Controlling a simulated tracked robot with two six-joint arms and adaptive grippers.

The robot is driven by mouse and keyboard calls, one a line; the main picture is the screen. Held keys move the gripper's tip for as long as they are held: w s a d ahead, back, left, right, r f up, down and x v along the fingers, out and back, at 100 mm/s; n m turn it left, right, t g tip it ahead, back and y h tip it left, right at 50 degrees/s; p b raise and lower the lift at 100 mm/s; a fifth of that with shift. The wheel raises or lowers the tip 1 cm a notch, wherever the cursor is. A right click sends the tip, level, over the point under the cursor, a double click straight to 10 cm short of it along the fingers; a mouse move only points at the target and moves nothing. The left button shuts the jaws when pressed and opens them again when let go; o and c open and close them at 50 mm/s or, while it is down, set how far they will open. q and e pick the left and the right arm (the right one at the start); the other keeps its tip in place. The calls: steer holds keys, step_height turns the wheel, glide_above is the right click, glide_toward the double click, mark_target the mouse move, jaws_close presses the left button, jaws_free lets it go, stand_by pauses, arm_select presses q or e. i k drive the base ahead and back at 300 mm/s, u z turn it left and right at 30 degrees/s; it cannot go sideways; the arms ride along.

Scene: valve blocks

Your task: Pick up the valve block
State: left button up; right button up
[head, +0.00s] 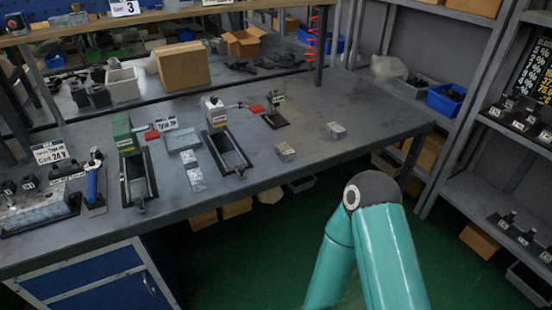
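Small grey metal blocks, which look like valve blocks, lie on the workbench (300,115). One block (286,152) sits near the front edge, right of the middle. Another block (336,130) sits farther right and a little behind it. Two flat grey pieces, one of them (196,180) nearest the front edge, lie left of the black tray fixture (228,152). I cannot tell which is the task's block. Neither of my grippers shows. Only a teal arm link with a dark joint, mine, rises at the lower right, in front of the bench and apart from the blocks.
A green-topped fixture (122,130) with a long tray stands at left, near a shallow grey tray (183,138). A small stand (276,112) is behind the blocks. Shelves with blue bins (445,98) are at right. The bench's right end is mostly clear.

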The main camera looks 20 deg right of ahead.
mark_target(284, 151)
steer(key=z, duration=0.15)
steer(key=i, duration=0.95)
steer(key=u, duration=0.1)
